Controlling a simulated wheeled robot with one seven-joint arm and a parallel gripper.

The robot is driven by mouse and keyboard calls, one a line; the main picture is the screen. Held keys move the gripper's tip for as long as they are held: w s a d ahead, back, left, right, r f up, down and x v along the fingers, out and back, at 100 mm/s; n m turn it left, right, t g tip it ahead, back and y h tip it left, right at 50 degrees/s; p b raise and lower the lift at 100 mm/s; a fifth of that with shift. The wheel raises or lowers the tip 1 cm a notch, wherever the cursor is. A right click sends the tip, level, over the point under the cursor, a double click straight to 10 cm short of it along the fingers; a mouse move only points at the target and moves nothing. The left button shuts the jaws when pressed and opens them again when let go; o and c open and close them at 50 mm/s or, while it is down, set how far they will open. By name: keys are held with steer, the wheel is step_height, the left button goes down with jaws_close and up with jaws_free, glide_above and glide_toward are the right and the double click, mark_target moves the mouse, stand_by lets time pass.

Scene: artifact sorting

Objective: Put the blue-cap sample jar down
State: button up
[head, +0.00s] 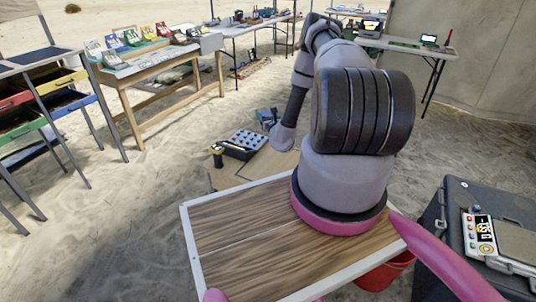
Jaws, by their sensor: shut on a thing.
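My arm rises from the wood-grained top in front, bends over and reaches down toward the ground, left of the picture's middle. Its rounded grey wrist end shows, but I cannot make out the gripper's fingers. No blue-cap sample jar can be made out for certain. A small dark jar-like thing with a yellowish top (217,155) stands upright on a brown sheet (229,177) on the ground. It is beside a dark tray with several round pale spots (245,144). A small teal and dark thing (266,117) shows beside the wrist, too small to identify.
A wooden table (165,101) with colourful cards stands at the back left, beside a rack of coloured drawers (62,103). Other tables (403,46) stand further back. A dark case (450,235) and a red bucket (385,273) are at the right. Open sand lies between.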

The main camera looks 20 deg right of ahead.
steer(key=shift+d+f, duration=0.35)
steer(key=shift+f, duration=1.9)
steer(key=shift+d+f, duration=0.4)
steer(key=shift+f, duration=1.8)
steer(key=shift+d+f, duration=0.35)
steer(key=shift+f, duration=1.9)
steer(key=shift+f, duration=0.1)
